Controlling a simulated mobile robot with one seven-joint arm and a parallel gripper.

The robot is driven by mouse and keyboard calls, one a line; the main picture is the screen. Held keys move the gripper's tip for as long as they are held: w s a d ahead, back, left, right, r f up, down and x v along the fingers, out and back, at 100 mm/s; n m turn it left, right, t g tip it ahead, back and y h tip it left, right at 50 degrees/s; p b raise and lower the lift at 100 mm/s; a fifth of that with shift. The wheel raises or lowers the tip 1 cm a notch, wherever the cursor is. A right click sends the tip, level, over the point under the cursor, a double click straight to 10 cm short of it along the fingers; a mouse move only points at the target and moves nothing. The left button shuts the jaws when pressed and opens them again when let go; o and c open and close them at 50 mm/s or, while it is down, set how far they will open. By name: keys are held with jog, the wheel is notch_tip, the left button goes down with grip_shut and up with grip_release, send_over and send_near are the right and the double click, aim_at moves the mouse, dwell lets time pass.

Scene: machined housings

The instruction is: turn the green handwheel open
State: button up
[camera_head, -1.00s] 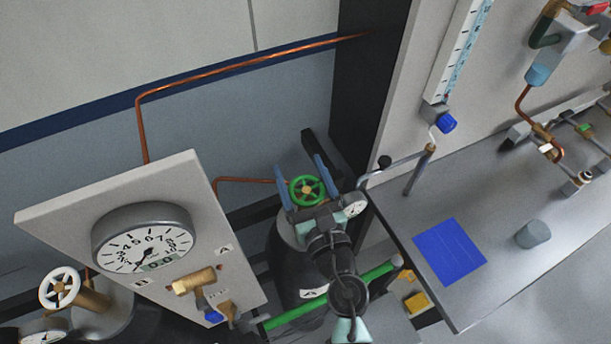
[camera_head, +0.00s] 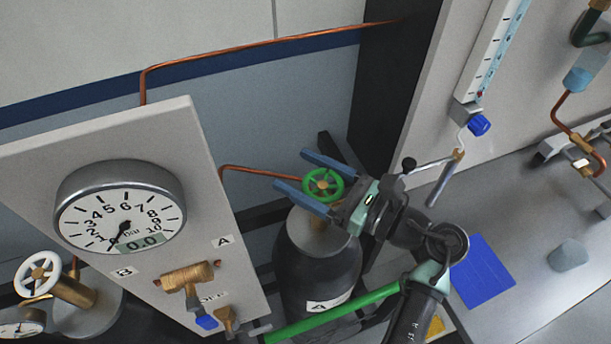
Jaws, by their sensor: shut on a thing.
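The green handwheel (camera_head: 323,184) has spokes and a brass-coloured hub. It sits on top of the dark cylinder labelled A (camera_head: 318,262). My gripper (camera_head: 292,169) has two blue fingers, one on either side of the wheel, pointing to the upper left. It is shut on the wheel's rim. The wrist and arm come in from the lower right. The round gauge (camera_head: 121,211) on the panel reads 0.0 on its small display, with its needle at the low end.
The grey panel (camera_head: 160,140) stands left of the cylinder, with a brass valve (camera_head: 186,277) on it. A white handwheel (camera_head: 39,276) is at lower left. A green bar (camera_head: 335,312) crosses in front of the cylinder. A bench with a blue square (camera_head: 482,272) is at right.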

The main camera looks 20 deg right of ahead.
aim_at(342, 194)
jog(key=shift+a+y, duration=0.1)
jog(key=shift+y, duration=0.2)
jog(key=o, duration=1.2)
jog(key=b+v, duration=0.4)
jog(key=v, duration=0.8)
jog(key=shift+r+b, duration=0.15)
jog(key=shift+b, duration=0.2)
jog(key=shift+s+d+r, duration=0.1)
jog(key=shift+s+d, duration=0.25)
